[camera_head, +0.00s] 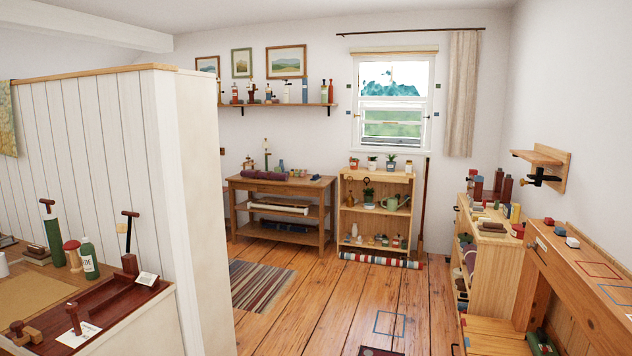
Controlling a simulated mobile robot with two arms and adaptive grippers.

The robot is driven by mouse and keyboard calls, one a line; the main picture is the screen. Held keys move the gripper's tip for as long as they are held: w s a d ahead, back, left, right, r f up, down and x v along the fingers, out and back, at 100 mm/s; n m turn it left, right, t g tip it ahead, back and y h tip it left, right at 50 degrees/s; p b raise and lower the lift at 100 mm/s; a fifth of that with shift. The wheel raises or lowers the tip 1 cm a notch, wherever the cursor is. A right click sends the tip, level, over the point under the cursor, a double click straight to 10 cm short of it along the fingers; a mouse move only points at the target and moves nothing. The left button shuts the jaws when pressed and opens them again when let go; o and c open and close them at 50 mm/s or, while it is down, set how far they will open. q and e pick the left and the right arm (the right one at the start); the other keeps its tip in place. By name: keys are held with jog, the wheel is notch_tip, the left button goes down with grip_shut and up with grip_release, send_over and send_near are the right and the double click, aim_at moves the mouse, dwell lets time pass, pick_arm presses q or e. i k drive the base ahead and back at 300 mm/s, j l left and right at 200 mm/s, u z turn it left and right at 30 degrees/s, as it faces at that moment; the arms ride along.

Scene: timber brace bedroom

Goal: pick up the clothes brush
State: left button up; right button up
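I cannot pick out a clothes brush with certainty; several small items are too small to tell apart. A low brown and pale object (37,254) lies on the surface at the lower left, beside a green cylinder (54,238) with a dark T-shaped handle. A wooden piece (24,333) with a raised knob sits at the lower left edge. More small items (492,226) crowd the top of the wooden cabinet at the right. Neither of my grippers is in view.
A white panelled partition (100,140) stands at the left, with a dark red tray (148,292) before it. A wooden table (326,184) and low bookcase (376,176) stand at the back wall. A wooden desk (590,285) is at the right. The middle floor (330,290) is mostly free.

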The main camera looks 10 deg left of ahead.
aim_at(315, 179)
jog(key=i+u, duration=0.1)
jog(key=i, duration=5.65)
